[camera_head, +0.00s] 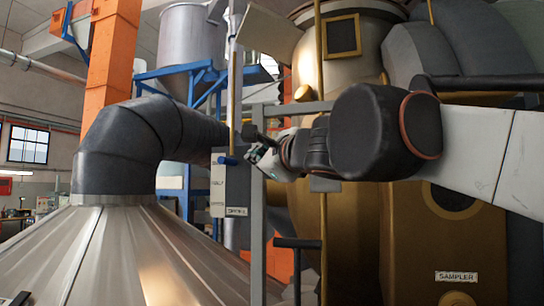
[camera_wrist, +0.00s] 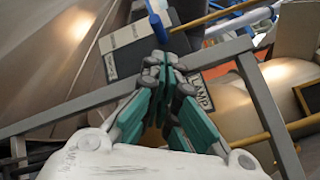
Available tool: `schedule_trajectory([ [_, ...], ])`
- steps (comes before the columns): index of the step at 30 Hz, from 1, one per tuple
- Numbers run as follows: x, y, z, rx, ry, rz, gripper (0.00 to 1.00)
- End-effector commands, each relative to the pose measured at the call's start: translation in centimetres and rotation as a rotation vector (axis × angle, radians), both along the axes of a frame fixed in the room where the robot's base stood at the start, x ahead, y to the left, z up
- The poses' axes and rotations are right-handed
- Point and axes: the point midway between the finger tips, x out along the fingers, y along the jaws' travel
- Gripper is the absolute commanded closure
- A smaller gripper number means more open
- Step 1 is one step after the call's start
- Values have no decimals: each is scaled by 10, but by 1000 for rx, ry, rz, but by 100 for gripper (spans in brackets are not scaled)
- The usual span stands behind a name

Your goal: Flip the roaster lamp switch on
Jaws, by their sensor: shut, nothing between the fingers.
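A small grey control box (camera_head: 217,172) with white labels stands on a grey post left of my gripper in the head view; it also shows in the wrist view (camera_wrist: 130,52). A white label (camera_wrist: 197,92), seemingly reading LAMP, sits just right of my fingers in the wrist view, partly covered by them. A matching small plate (camera_head: 237,211) hangs low on the box in the head view. My gripper (camera_wrist: 165,62) is shut and empty, its green-sided fingertips in front of the box. It also shows in the head view (camera_head: 256,151). The switch lever itself and any contact are hidden behind the fingers.
A blue-tipped handle (camera_wrist: 157,26) sticks out beyond my fingertips. Grey frame bars (camera_head: 258,230) stand close around my gripper. The golden roaster body (camera_head: 355,225) with a SAMPLER label is at the right. A ribbed metal cone (camera_head: 120,255) with a dark duct fills the left.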

Motion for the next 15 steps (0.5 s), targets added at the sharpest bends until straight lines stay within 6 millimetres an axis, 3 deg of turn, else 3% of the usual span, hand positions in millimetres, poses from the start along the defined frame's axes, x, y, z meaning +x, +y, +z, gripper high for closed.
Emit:
schedule_trajectory([
  [8,4,-2,0,-2,-1,0,100],
  [15,27,-11,4,-3,-1,-2,100],
])
